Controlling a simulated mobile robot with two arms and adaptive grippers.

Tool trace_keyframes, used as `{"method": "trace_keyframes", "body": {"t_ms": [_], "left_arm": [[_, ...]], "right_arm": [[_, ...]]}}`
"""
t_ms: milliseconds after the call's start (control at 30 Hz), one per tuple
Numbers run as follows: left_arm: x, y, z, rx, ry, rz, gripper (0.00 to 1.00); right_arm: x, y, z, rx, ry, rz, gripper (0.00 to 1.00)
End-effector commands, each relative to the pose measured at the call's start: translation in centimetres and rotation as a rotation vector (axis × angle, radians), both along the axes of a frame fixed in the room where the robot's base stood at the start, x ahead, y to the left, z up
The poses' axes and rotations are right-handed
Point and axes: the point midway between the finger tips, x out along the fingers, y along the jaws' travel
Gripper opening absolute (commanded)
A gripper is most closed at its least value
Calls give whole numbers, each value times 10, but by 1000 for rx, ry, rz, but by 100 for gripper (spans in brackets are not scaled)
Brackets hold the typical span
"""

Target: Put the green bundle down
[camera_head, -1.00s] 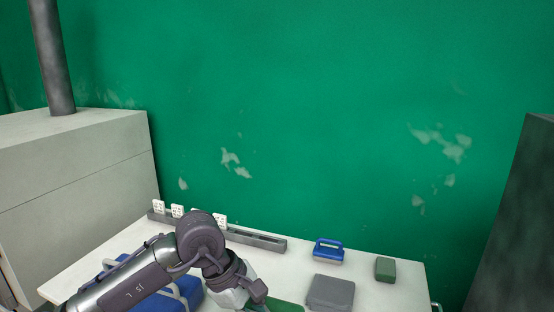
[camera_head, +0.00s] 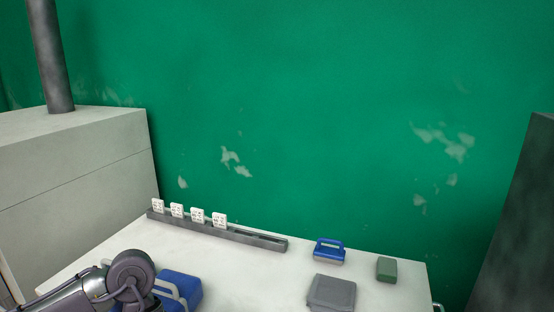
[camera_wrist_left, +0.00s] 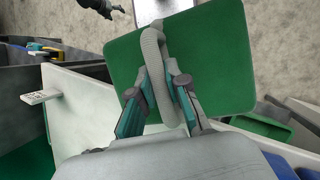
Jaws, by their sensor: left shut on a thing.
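The green bundle (camera_wrist_left: 205,62) is a flat green block with a pale grey strap, seen in the left wrist view. My left gripper (camera_wrist_left: 162,88) is shut on that strap, with one finger on each side of it. The bundle hangs beyond the fingers, with floor and a white table edge (camera_wrist_left: 92,105) behind it. Whether it touches anything below is not clear. In the head view my left arm is at the bottom left, and its gripper and the green bundle are out of the picture.

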Motion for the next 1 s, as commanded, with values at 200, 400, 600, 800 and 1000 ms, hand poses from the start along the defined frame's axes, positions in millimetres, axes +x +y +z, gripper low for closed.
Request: {"method": "trace_keyframes", "body": {"t_ms": [200, 400, 600, 800, 1000], "left_arm": [[-9, 10, 0, 0, -5, -84, 0], [-9, 10, 0, -2, -5, -85, 0], [-9, 9, 0, -4, -4, -84, 0], [-9, 10, 0, -2, -4, -82, 0], [0, 6, 1, -3, -6, -35, 0]], "right_arm": [[0, 0, 0, 0, -1, 0, 86], [1, 0, 0, 0, -2, 0, 86], [2, 0, 0, 1, -3, 0, 86], [2, 0, 0, 1, -3, 0, 86], [2, 0, 0, 0, -4, 1, 86]]}}
